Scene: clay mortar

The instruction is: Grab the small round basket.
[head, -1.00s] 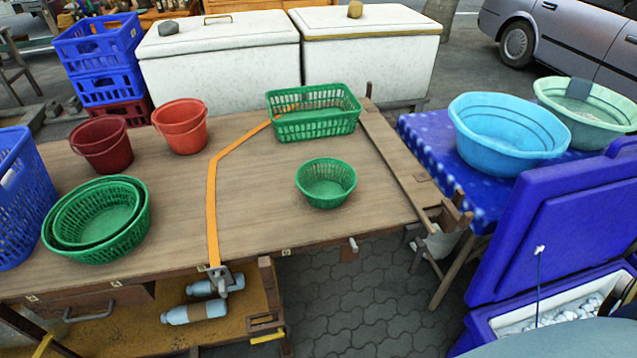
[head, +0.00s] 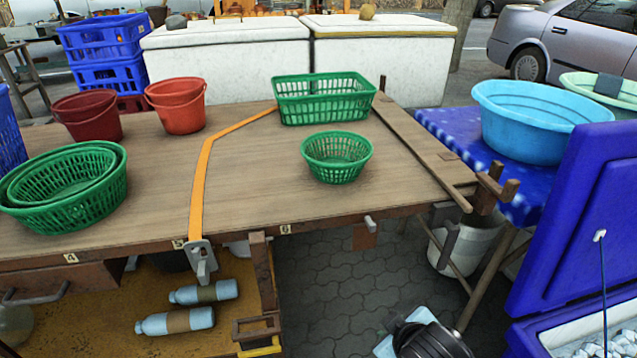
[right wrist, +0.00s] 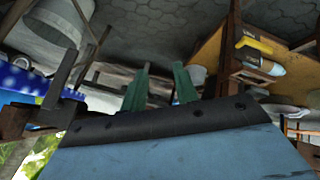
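The small round green basket (head: 337,158) stands upright on the wooden table (head: 250,190), right of the orange strap and near the front edge. It looks empty, and nothing touches it. My right gripper (right wrist: 163,68) shows in the right wrist view with its two green fingers apart and nothing between them. That view does not show the basket. A black and light-blue part of my right arm shows at the bottom of the head view, in front of and below the table. My left gripper is not in view.
A rectangular green basket (head: 323,98) stands behind the small one. Nested green baskets (head: 66,211) and red buckets (head: 181,117) are on the left. A blue basin (head: 533,135) and a blue cooler lid (head: 577,215) are on the right. The table around the small basket is clear.

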